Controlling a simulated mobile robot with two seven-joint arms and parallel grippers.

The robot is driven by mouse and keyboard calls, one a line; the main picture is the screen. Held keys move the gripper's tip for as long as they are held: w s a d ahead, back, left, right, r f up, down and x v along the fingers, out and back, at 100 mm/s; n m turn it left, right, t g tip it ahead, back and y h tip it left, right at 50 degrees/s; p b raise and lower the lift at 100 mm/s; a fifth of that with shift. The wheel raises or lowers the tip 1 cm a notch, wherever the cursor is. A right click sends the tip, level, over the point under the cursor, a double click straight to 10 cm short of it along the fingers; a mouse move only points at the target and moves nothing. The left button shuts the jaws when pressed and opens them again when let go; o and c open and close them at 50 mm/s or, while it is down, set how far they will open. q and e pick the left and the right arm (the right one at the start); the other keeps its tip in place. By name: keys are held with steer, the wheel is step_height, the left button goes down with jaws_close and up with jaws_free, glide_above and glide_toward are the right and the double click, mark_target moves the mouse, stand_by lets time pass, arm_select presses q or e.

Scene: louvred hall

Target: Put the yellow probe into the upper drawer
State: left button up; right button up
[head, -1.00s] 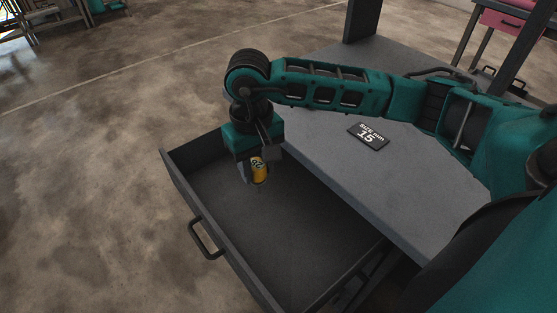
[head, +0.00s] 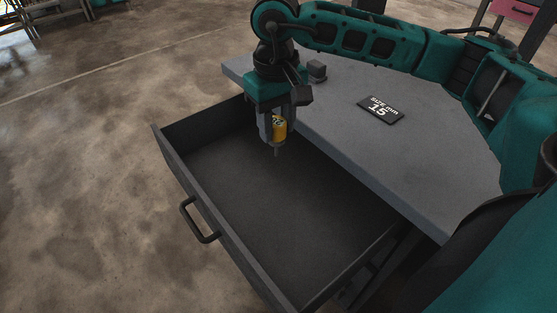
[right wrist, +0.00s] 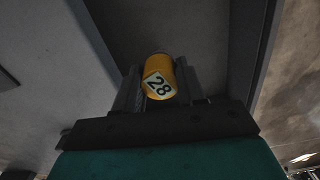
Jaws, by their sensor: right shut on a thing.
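The yellow probe (head: 279,127) is a short yellow cylinder with a white label and a thin grey tip pointing down. My right gripper (head: 273,130) is shut on it and holds it upright over the open upper drawer (head: 290,215), near the drawer's far end beside the worktop edge. In the right wrist view the probe (right wrist: 159,78) sits between the two fingers, its label reading 28. The drawer is pulled out and its visible floor is empty. My left gripper is not in view.
The grey worktop (head: 425,155) lies right of the drawer. It carries a black sign (head: 380,109) reading "size mm 15" and a small dark block (head: 316,70). The drawer's handle (head: 199,222) juts out over clear concrete floor.

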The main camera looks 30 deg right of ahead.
mark_target(277, 156)
step_height(277, 156, down, 6)
steer(key=shift+f, duration=0.1)
step_height(277, 156, down, 4)
steer(key=shift+r+b, duration=0.25)
steer(key=shift+b, duration=0.25)
steer(key=shift+f, duration=0.25)
steer(key=shift+f+b, duration=0.6)
steer(key=shift+b, duration=0.05)
steer(key=o, duration=1.1)
steer(key=shift+c, duration=0.2)
steer(key=shift+r, duration=0.1)
